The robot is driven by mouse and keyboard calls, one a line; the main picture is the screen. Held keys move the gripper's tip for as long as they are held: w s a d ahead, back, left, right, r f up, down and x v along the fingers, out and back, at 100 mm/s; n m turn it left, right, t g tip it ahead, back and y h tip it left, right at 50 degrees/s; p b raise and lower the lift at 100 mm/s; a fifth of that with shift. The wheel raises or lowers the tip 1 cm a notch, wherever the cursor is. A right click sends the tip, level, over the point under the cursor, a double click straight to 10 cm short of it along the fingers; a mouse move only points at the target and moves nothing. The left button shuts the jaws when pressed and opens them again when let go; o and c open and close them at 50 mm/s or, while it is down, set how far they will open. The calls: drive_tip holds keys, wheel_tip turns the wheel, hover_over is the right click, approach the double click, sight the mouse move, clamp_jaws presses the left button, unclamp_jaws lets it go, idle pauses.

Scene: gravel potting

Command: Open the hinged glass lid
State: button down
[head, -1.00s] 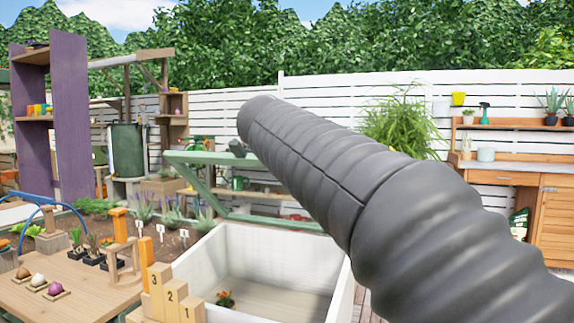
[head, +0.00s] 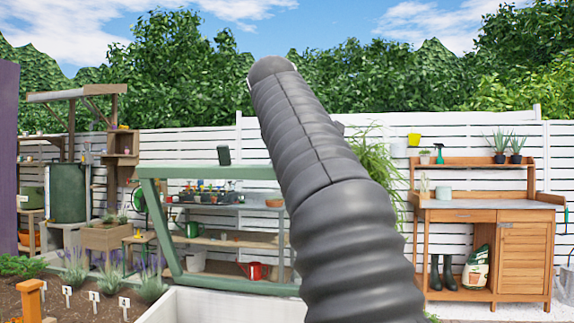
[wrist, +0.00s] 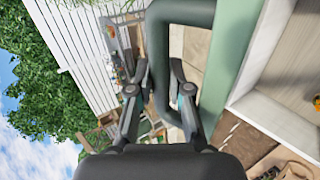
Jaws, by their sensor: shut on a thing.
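The glass lid has a green frame (head: 163,235) and stands raised and tilted in the head view, behind the white box. Shelves show through its pane. In the wrist view the green handle bar (wrist: 155,75) and the lid's frame (wrist: 232,60) are close up. My gripper (wrist: 160,88) is shut on the handle, one finger on each side of the bar. My ribbed grey arm hides the lid's right part in the head view, and my gripper is not visible there.
The white box's rim (head: 185,305) shows below the lid. A planting bed with number markers (head: 94,296) lies at left. A wooden potting bench (head: 485,215) stands at right against the white fence. Behind the lid is a shelf with watering cans (head: 255,271).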

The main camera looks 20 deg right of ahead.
drive_tip(key=shift+w+d+r, duration=0.1)
drive_tip(key=shift+w+d, duration=0.2)
drive_tip(key=c, duration=1.1)
unclamp_jaws()
drive_tip(key=shift+w+d+f, duration=0.15)
drive_tip(key=shift+f, duration=0.05)
drive_tip(key=shift+s+a+r, duration=0.2)
drive_tip(key=shift+a, duration=0.1)
drive_tip(key=v, duration=1.1)
drive_tip(key=shift+r, duration=0.2)
drive_tip(key=shift+s, duration=0.15)
